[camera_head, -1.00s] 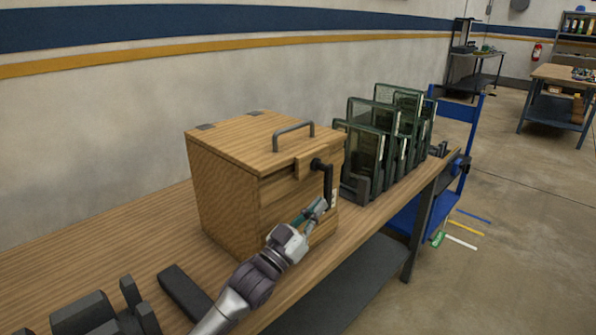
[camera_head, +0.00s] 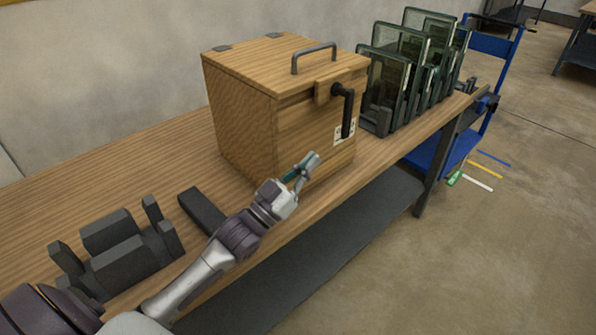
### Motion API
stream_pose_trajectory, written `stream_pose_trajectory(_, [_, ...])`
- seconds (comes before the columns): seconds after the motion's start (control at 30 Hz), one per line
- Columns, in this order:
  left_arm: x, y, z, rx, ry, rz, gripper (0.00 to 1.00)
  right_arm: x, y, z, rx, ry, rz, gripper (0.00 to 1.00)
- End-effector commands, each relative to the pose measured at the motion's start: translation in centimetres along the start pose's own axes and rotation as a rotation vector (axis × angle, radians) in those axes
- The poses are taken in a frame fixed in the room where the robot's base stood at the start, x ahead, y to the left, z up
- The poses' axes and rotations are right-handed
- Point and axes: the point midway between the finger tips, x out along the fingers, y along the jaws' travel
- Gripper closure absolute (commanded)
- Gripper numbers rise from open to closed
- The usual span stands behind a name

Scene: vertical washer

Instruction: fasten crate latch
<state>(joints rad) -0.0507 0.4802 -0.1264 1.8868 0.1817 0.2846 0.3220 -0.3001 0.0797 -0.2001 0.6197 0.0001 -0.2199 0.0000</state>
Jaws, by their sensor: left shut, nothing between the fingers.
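The wooden crate (camera_head: 240,115) stands on the workbench with its lid (camera_head: 262,62) down. A grey handle (camera_head: 313,55) is on the lid. The black latch lever (camera_head: 348,112) hangs down on the crate's front face from a pivot beside a wooden block (camera_head: 322,92). A light plate with dark marks (camera_head: 339,134) shows beside the lever's lower end. My left gripper (camera_head: 310,163) is shut and empty, in front of the crate's front face, below and left of the lever and apart from it. My right gripper is not in view.
Green-framed panels (camera_head: 398,70) stand in a dark rack right of the crate. Dark grey fixtures (camera_head: 115,250) and a dark bar (camera_head: 202,211) lie on the workbench (camera_head: 150,160) at left. A blue cart (camera_head: 455,145) stands beyond the bench's far end.

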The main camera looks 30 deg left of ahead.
Motion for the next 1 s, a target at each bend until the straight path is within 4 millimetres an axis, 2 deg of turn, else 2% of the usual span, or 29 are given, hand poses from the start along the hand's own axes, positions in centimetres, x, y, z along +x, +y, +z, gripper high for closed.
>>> stream_pose_trajectory(0.1, [-2.0,0.0,0.0,0.0,-0.001,0.0,1.0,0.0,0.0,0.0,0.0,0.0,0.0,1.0])
stream_pose_trajectory(0.3, [-3.5,0.0,-0.2,0.001,0.003,0.001,1.0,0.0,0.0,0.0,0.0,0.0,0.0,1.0])
stream_pose_trajectory(1.0, [-3.5,0.0,-0.3,0.001,0.005,0.001,1.0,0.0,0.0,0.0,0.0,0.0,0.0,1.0])
